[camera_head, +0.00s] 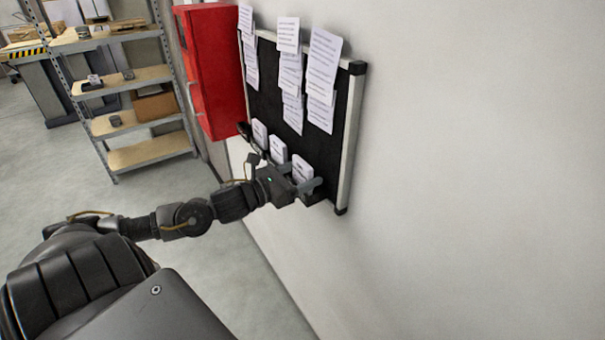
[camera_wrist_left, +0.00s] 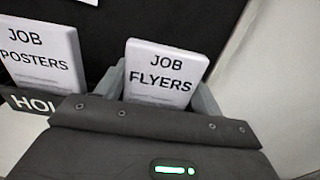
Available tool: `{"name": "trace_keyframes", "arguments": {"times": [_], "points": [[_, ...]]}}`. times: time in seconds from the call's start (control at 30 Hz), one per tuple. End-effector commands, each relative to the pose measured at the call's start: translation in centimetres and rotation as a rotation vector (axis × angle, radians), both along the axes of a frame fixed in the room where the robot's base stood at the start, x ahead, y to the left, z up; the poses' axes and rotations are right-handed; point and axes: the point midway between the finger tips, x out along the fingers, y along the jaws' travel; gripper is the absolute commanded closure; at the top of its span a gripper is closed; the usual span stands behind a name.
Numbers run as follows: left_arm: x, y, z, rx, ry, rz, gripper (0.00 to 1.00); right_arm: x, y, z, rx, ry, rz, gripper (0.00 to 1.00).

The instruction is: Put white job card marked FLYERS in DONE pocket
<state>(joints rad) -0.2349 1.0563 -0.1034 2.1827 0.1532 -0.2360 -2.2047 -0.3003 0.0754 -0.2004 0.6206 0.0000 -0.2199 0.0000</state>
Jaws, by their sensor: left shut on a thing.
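The white job card marked FLYERS (camera_wrist_left: 164,75) stands upright between the two fingers of my left gripper (camera_wrist_left: 165,88) in the left wrist view. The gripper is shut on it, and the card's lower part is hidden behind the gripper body. In the head view the card (camera_head: 302,168) is at the lower right of the black board, with my left gripper (camera_head: 300,184) around it. I cannot tell whether its lower end sits in a pocket. No DONE label is readable. My right gripper is not in view.
A white POSTERS card (camera_wrist_left: 40,55) stands to the left, by a label partly reading "HOL" (camera_wrist_left: 28,102). The black board (camera_head: 352,120) carries several paper sheets (camera_head: 322,80). A red cabinet (camera_head: 215,70) is on the wall beside it. Metal shelves (camera_head: 150,150) stand at left.

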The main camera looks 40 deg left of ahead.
Motion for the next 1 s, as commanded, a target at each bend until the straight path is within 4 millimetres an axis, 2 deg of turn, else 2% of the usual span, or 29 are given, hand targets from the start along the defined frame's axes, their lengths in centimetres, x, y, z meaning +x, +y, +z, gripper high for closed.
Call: {"name": "trace_keyframes", "arguments": {"times": [0.03, 0.07, 0.23, 0.63, 1.0], "points": [[0.0, 0.0, -0.3, 0.0, 0.0, 0.0, 0.55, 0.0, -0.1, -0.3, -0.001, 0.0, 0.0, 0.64], [0.0, 0.0, -0.3, 0.0, 0.0, 0.0, 0.31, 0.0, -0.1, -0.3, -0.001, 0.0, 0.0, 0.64], [0.0, 0.0, -0.2, 0.0, 0.001, 0.0, 0.11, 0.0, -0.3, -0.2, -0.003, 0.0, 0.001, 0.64], [-0.3, 0.1, -0.1, 0.001, 0.002, 0.0, 0.11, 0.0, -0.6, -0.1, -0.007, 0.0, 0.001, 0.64], [-4.3, 1.3, -0.3, 0.0, 0.005, 0.001, 0.11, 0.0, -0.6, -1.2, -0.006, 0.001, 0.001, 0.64]]}}
